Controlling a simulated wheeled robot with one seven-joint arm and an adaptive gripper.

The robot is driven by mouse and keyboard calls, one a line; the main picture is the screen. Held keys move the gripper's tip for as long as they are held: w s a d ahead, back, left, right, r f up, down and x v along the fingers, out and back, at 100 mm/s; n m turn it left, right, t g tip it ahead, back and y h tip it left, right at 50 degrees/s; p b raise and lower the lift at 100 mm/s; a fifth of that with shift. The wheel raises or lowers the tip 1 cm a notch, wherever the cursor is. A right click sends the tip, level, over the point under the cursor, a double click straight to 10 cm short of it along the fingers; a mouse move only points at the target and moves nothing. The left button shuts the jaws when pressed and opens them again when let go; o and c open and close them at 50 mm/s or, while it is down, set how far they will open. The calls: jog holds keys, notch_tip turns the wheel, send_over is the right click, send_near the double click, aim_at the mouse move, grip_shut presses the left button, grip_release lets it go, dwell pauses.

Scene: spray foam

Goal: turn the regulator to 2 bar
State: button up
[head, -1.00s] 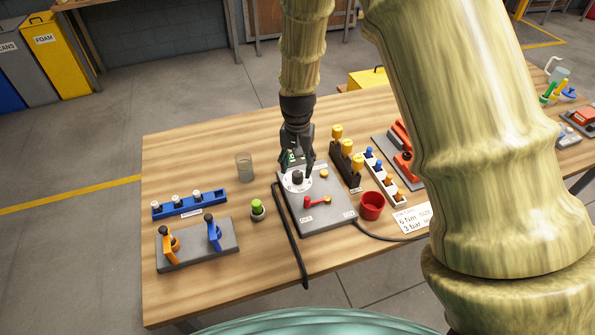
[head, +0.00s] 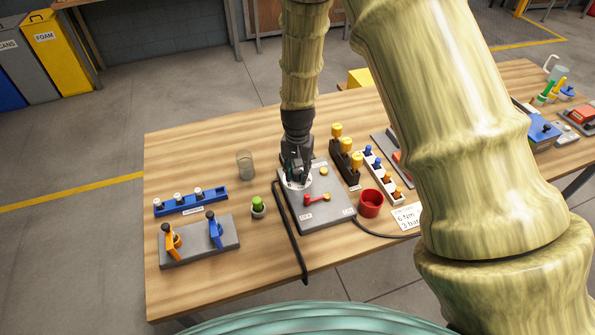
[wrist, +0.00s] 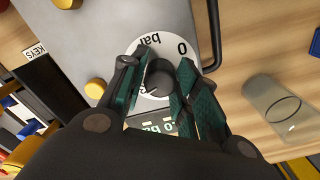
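The regulator is a round white dial (wrist: 143,97) with a black knob (wrist: 159,76) on a grey panel (head: 322,215). In the wrist view the dial shows "0" and "bar" lettering, and a dark label or readout (wrist: 160,129) sits beside it, partly covered. My gripper (head: 298,182) is down over the dial in the head view and hides the knob there. In the wrist view the fingers (wrist: 172,80) stand apart on either side of the knob. They are very close to it; I cannot tell whether they touch it.
The panel also carries a red lever (head: 316,199) and yellow buttons (head: 324,171). A clear glass (head: 245,165), a green-topped item (head: 257,206) and a red cup (head: 370,203) stand nearby. A black cable runs along the panel.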

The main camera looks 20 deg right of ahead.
jog(key=shift+w+f, duration=0.1)
jog(key=shift+f, duration=0.05)
jog(key=c, duration=0.4)
jog(key=shift+o, duration=0.2)
jog(key=shift+n, duration=0.3)
jog(key=n, duration=1)
jog(key=shift+n, duration=1.8)
